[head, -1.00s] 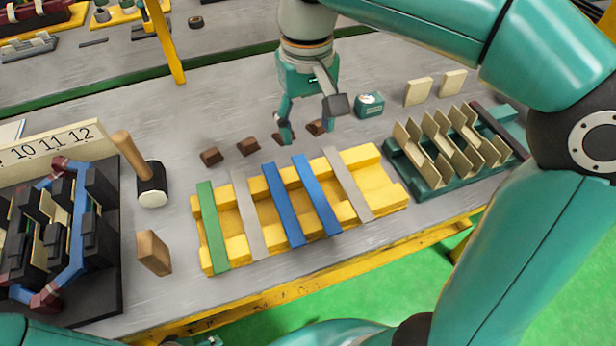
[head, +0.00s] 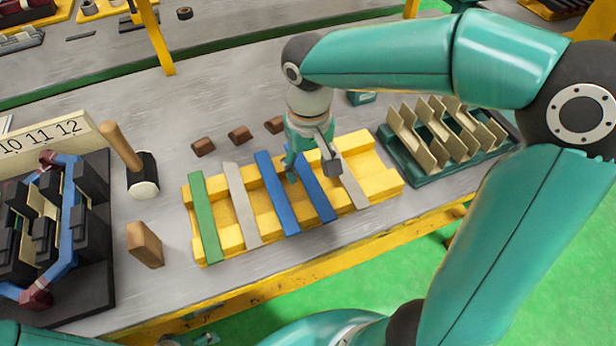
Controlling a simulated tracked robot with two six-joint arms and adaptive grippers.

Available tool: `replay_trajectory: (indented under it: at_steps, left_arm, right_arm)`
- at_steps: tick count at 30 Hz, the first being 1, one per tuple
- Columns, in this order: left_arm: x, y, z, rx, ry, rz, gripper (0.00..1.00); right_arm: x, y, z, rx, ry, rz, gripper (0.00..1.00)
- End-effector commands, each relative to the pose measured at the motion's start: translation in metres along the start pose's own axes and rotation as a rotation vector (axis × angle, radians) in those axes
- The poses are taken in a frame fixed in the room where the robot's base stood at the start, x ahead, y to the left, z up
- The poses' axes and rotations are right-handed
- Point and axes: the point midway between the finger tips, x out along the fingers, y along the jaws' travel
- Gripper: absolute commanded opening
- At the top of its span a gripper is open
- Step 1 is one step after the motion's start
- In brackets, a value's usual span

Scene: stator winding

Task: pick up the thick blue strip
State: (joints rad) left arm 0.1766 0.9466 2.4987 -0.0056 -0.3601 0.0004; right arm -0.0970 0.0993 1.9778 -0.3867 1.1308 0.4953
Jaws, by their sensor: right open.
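Two blue strips lie across the yellow notched rack (head: 383,184). One blue strip (head: 276,196) is left of the other blue strip (head: 318,200). I cannot clearly tell from this view which one is thicker. My right gripper (head: 312,172) is open and empty, pointing down over the rack. Its fingers appear on either side of the right blue strip and hide that strip's upper part. Whether they touch it cannot be told. My left gripper is out of view.
A green strip (head: 206,220) and grey strips (head: 242,205) share the rack. A mallet (head: 143,175) and brown block (head: 144,244) stand left. Dark brown blocks (head: 240,135) lie behind. A green slotted holder (head: 412,172) is right, the black stator fixture (head: 92,270) far left.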

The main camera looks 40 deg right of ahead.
Motion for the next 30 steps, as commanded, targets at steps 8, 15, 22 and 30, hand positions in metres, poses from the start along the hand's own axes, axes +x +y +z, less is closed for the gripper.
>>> replay_trajectory:
  at_steps: [8, 15, 22, 30]
  left_arm:
    - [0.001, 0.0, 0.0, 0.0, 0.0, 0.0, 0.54]
    - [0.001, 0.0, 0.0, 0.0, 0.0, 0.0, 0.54]
    - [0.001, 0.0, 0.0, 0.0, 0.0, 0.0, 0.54]
    - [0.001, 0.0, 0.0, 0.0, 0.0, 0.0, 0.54]
  right_arm:
    - [0.021, 0.0, 0.0, 0.001, 0.001, 0.0, 0.6]
    - [0.021, 0.0, 0.0, 0.001, 0.001, 0.0, 0.45]
    - [0.021, 0.0, 0.0, 0.0, 0.001, 0.0, 0.07]
    - [0.02, 0.0, 0.0, 0.0, 0.001, -0.001, 0.0]
